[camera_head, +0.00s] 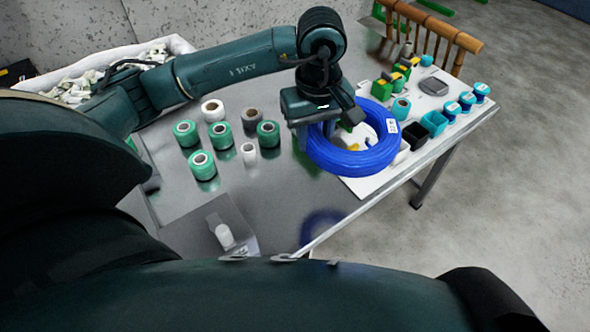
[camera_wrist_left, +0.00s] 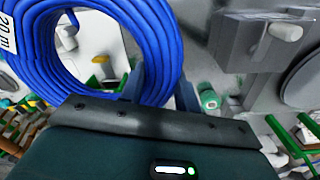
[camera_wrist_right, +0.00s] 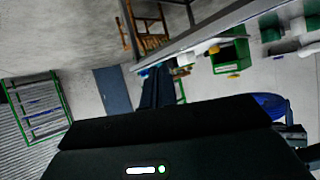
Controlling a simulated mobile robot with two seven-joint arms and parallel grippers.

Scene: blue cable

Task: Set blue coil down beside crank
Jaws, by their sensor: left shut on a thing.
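The blue coil (camera_head: 378,160) is a thick ring of blue cable with a white label. It hangs tilted above the right part of the table. My left gripper (camera_head: 318,135) is shut on the coil's left side, and the left wrist view shows the coil (camera_wrist_left: 35,45) between its fingers. The crank (camera_head: 224,236), a white knob on a grey plate, is at the table's near left, well apart from the coil. The knob (camera_wrist_left: 288,32) also shows in the left wrist view. My right gripper (camera_wrist_right: 157,88) looks shut and empty in its own wrist view.
Several green and white spools (camera_head: 203,165) stand left of the coil. Teal and black bins (camera_head: 434,123) and small parts line the table's right side. A wooden rack (camera_head: 430,28) is at the back. Bare metal table (camera_head: 285,205) lies between coil and crank.

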